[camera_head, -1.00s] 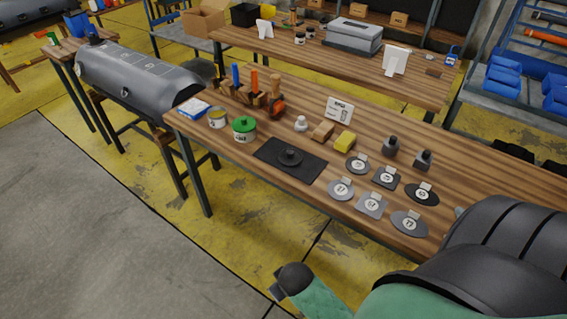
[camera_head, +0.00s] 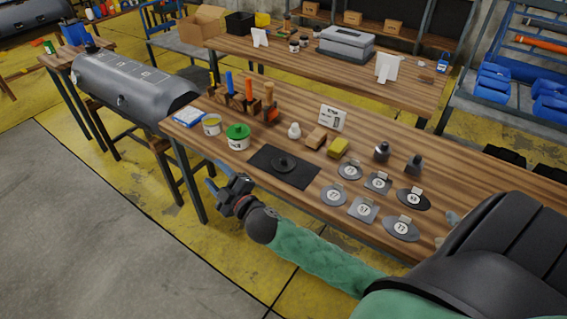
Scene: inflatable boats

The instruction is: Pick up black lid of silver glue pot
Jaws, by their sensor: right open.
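On the near wooden table, a can with a yellowish top (camera_head: 212,125) stands at the left end, beside a pot with a green lid (camera_head: 237,138). A black disc with a raised knob (camera_head: 284,163) lies on a black mat (camera_head: 297,180). I cannot tell which of these, if any, is the silver glue pot or its black lid. Small pots with dark lids (camera_head: 293,45) stand on the far table. My right gripper (camera_head: 213,175) is open and empty, in front of the table's near left edge, apart from the can and green-lidded pot. My left gripper is not in view.
A blue and white box (camera_head: 188,117) lies at the table's left corner. A wooden rack of tools (camera_head: 237,105) stands behind the pots.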

